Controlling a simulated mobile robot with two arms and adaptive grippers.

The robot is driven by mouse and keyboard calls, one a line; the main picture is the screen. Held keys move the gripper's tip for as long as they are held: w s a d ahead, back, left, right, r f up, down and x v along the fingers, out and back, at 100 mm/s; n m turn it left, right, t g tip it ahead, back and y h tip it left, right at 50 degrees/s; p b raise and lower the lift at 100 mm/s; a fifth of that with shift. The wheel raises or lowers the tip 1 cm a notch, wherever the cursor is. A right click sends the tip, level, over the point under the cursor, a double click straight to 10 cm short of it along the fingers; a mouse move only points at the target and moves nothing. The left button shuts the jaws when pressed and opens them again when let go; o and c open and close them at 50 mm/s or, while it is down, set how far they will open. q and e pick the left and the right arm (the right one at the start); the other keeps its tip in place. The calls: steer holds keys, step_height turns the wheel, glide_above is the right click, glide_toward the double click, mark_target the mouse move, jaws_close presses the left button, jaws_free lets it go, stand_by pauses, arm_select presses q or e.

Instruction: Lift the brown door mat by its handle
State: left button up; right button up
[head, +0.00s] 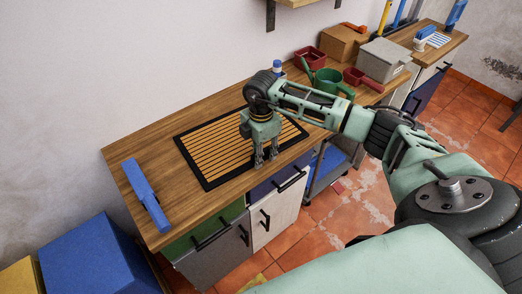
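The brown door mat (205,150) lies flat on the wooden worktop. It has brown slats and a black border. I cannot make out its handle. My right gripper (266,162) points down over the mat's front right part, near the border. Its two fingers stand apart with a gap between them, and I see nothing held there. The gripper and forearm hide part of the mat's right side. I cannot tell whether the fingertips touch the mat. My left gripper is not in view.
A blue object (145,195) lies at the worktop's left end. Behind my arm stand a green watering can (327,83), red containers (310,58), a grey box (383,60) and a brown box (343,42). Bare worktop (150,155) lies left of the mat.

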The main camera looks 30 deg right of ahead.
jaws_close()
steer(key=shift+c, duration=1.9)
jaws_free()
jaws_close()
